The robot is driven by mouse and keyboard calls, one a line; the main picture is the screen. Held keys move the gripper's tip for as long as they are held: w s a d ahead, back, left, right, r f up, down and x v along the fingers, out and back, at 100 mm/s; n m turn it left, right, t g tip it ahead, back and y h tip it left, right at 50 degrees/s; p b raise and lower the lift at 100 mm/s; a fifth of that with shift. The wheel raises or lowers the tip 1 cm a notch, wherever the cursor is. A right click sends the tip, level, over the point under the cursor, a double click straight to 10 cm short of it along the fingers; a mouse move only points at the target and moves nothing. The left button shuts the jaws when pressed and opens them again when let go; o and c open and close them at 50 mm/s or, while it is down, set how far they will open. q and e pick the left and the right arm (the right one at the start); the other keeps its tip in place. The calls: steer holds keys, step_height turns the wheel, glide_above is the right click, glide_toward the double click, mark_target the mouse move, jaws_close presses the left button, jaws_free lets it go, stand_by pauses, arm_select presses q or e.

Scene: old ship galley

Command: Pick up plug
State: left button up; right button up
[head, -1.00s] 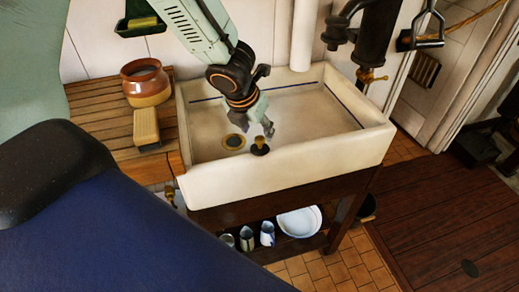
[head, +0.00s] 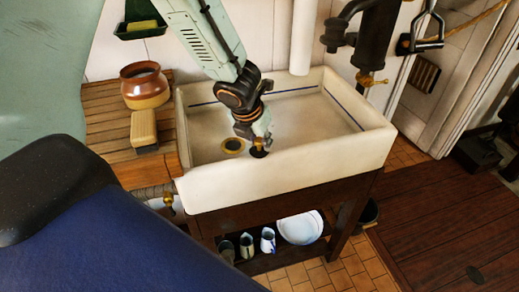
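The plug (head: 259,153) is a small dark stopper with a brass knob. It is in the white sink (head: 285,170), near its front wall and just right of the brass-rimmed drain hole (head: 233,146). My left gripper (head: 256,139) points down into the sink with its fingertips at the plug's knob and partly covers it. One finger shows on each side of the knob, but I cannot tell whether they grip it. The plug looks upright and low in the sink. My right gripper is not in view.
A wooden drainboard (head: 105,125) left of the sink holds a brown jar (head: 145,88) and a brush-like block (head: 144,130). A pump with a brass tap (head: 372,79) stands behind the sink at right. Jugs and a white basin (head: 300,228) sit on the shelf below.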

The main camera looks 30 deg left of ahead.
arm_select(q)
steer(key=shift+a+f, duration=0.1)
jaws_close()
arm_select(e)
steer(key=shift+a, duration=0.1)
